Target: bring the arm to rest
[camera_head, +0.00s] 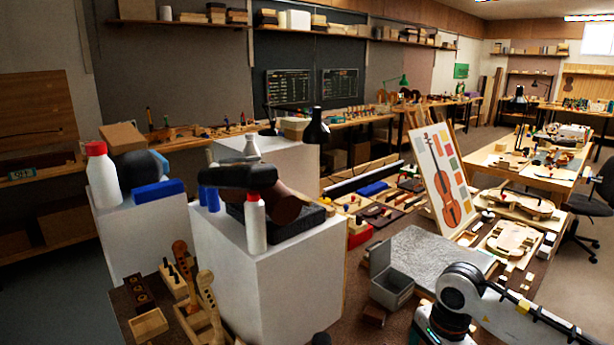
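A white and black arm of mine comes in from the right edge at the lower right. It bends at a rounded joint and drops toward the bottom edge. Its gripper is not visible, so I cannot see its fingers or anything in them. The arm shows in front of the bench, near a small grey open metal box. No arm comes in from the left, and my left gripper is out of view. A small dark shape at the bottom edge is too cut off to identify.
The grey box (393,290) sits beside a grey slab (430,252). A violin colour board (444,180) stands behind. Violin bodies (512,238) lie right.

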